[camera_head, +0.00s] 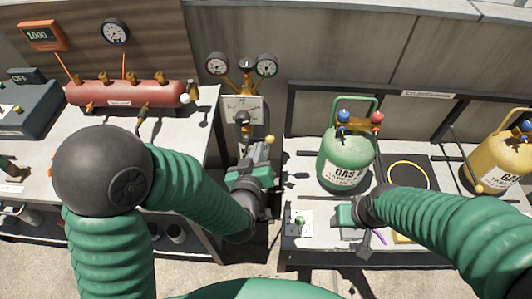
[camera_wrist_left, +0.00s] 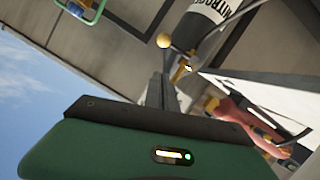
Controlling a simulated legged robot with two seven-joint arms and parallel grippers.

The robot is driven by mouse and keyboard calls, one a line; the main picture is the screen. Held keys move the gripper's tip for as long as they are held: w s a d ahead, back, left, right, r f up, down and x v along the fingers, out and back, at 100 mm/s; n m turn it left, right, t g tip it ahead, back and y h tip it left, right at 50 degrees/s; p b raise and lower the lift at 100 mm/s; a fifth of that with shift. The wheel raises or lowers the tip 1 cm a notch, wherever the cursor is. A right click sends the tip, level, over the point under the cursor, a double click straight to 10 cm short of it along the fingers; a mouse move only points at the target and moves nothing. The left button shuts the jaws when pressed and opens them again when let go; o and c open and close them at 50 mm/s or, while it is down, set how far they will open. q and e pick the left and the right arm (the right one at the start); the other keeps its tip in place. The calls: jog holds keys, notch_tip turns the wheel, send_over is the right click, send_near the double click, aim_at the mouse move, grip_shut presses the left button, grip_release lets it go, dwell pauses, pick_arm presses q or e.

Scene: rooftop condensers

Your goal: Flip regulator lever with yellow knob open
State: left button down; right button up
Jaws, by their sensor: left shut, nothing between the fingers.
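The regulator (camera_head: 246,88) with two round gauges is on the wall at the upper middle of the head view. Below it a small yellow knob (camera_head: 270,138) sits on the lever; the knob also shows in the left wrist view (camera_wrist_left: 163,41). My left gripper (camera_head: 260,152) is shut and empty, its fingertips close beside the knob. In the left wrist view the shut fingers (camera_wrist_left: 162,88) point toward the lever, just below the knob; contact cannot be told. My right gripper (camera_head: 345,218) is over the right bench, its fingers too unclear to judge.
A green gas bottle (camera_head: 345,160) stands on the right bench, a yellow one (camera_head: 500,160) farther right. A red tank (camera_head: 125,93) lies on the left bench. A dark nitrogen cylinder (camera_wrist_left: 200,30) is beside the knob. A narrow gap separates the benches.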

aim_at(270, 139)
pick_arm(q)
jog(key=w+d+f, duration=0.2)
jog(key=w+f, duration=0.2)
jog(key=w, duration=0.2)
jog(key=shift+w+f, duration=0.35)
pick_arm(e)
jog(key=shift+d+f, duration=0.1)
jog(key=shift+f, duration=0.8)
